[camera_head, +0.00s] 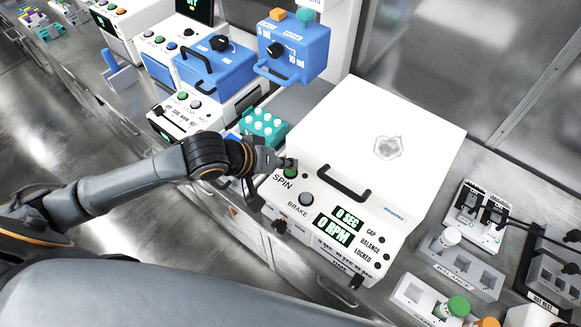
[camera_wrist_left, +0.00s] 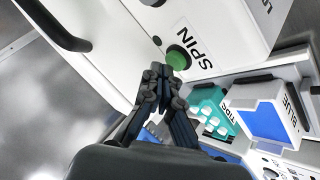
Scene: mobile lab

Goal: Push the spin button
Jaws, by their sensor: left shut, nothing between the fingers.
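The white centrifuge (camera_head: 385,130) stands on the bench with its lid down. Its green SPIN button (camera_head: 291,173) is at the left of its front panel, above the SPIN label. The button also shows in the left wrist view (camera_wrist_left: 178,57). My left gripper (camera_head: 284,162) is shut and empty, with its fingertips right by the button. In the left wrist view the fingertips (camera_wrist_left: 160,72) appear just beside the green button; I cannot tell whether they touch it. The display (camera_head: 335,227) reads 0 SEC and 0 RPM. My right gripper is not in view.
A grey BRAKE button (camera_head: 306,200) sits beside SPIN. A teal tip rack (camera_head: 263,127) stands close behind my left gripper. Blue boxes (camera_head: 214,66) stand further back. A balance rack (camera_head: 462,265) and switches (camera_head: 483,212) lie to the right.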

